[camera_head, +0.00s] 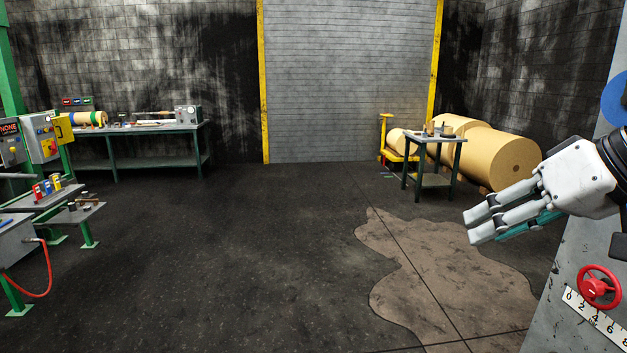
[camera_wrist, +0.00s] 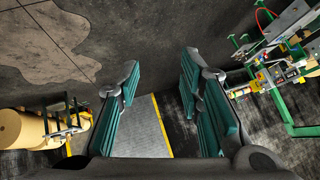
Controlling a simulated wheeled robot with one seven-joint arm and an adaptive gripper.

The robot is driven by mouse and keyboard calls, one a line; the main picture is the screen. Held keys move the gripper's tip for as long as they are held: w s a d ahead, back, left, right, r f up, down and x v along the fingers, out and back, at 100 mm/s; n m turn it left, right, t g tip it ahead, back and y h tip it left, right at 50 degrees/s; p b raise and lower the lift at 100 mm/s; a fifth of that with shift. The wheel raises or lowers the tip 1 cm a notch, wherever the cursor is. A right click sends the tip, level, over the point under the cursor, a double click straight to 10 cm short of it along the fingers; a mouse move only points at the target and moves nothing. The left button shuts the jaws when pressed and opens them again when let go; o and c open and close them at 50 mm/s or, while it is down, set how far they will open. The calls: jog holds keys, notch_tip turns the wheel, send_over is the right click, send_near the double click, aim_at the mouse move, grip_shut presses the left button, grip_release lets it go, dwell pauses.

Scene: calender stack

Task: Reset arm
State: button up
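My gripper (camera_head: 480,222) is raised at the right side of the head view, its fingers pointing left over the floor. In the wrist view my gripper (camera_wrist: 160,88) shows two teal-padded fingers spread wide apart. Nothing is between the pads except the distant floor, the grey shutter and its yellow post. The gripper is open and empty and touches nothing that I can see. Most of my arm is outside the head view.
A grey panel with a red handwheel (camera_head: 599,287) and a scale (camera_head: 597,321) stands below my gripper at right. Paper rolls (camera_head: 501,160) and a small table (camera_head: 441,138) are behind. A workbench (camera_head: 140,129) and machine controls (camera_head: 42,138) stand left. The middle floor is clear.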

jog(key=s+a+f+g+h, duration=0.1)
jog(key=s+a+f+h, duration=0.3)
jog(key=s+f, duration=0.4)
jog(key=shift+s+a+f+m+g, duration=0.35)
jog(key=shift+s+a, duration=0.4)
jog(key=shift+s, duration=0.5)
jog(key=shift+r, duration=0.1)
